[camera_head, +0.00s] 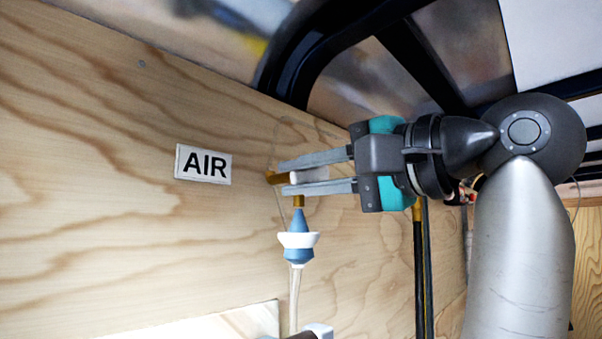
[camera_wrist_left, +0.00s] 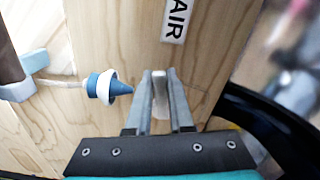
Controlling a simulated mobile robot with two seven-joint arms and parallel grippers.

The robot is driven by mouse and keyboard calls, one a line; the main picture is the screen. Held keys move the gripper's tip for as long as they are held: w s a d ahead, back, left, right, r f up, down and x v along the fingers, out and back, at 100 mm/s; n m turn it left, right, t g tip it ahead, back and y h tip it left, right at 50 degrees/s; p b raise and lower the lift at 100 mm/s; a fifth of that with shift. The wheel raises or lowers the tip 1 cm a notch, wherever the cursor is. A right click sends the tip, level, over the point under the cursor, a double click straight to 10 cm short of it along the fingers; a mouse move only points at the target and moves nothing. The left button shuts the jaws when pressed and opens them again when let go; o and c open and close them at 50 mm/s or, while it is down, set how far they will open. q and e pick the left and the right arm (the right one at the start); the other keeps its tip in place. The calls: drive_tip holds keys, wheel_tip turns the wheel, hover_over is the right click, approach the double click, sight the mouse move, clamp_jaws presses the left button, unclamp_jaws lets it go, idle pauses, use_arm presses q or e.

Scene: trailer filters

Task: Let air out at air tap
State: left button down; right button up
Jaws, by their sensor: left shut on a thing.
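The air tap (camera_head: 272,177) is a small brass fitting on the plywood wall, right of the AIR label (camera_head: 203,164). Its brass outlet (camera_head: 298,201) points down. My left gripper (camera_head: 284,179) is shut on the tap's white handle (camera_head: 310,175), with one finger above it and one below. The left wrist view shows the handle (camera_wrist_left: 160,88) between both fingers. A blue cone with a white collar (camera_head: 298,241) sits just below the outlet; its tip appears to meet the outlet. A clear tube (camera_head: 294,300) hangs from it. My right gripper is not seen.
A black frame (camera_head: 285,65) curves above the wall. Black and yellow pipes (camera_head: 418,260) run down behind my arm. A pale block (camera_head: 319,330) shows at the bottom edge.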

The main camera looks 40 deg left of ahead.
use_arm(q)
drive_tip(key=c, duration=0.8)
unclamp_jaws()
drive_tip(key=shift+s+d, duration=0.1)
drive_tip(key=shift+s, duration=0.05)
